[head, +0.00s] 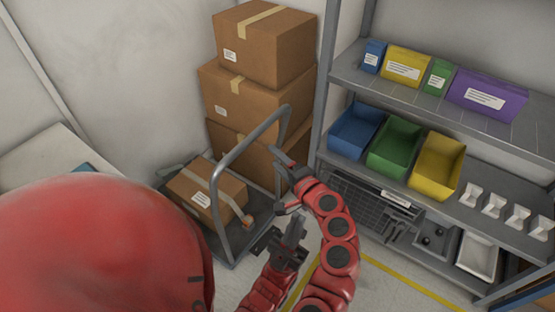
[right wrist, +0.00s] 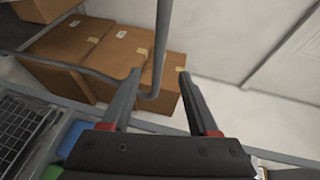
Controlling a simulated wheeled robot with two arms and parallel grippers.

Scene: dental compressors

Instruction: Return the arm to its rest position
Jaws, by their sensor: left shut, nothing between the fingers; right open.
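Both of my red arms reach up the lower middle of the head view. My left gripper (head: 297,222), the lower one, is shut and empty, with its fingers pointing up. My right gripper (head: 275,181) is just above it, by the grey cart handle, with its fingers spread. In the right wrist view my right gripper (right wrist: 158,71) is open. Nothing is held between its fingers. Boxes and a grey rail show beyond it.
A grey cart (head: 228,262) carries a cardboard box (head: 190,188). Stacked cartons (head: 262,50) stand behind it. A grey shelf rack (head: 345,70) at right holds coloured bins, including a green bin (head: 396,150), and white holders. Pale floor with yellow tape lies below.

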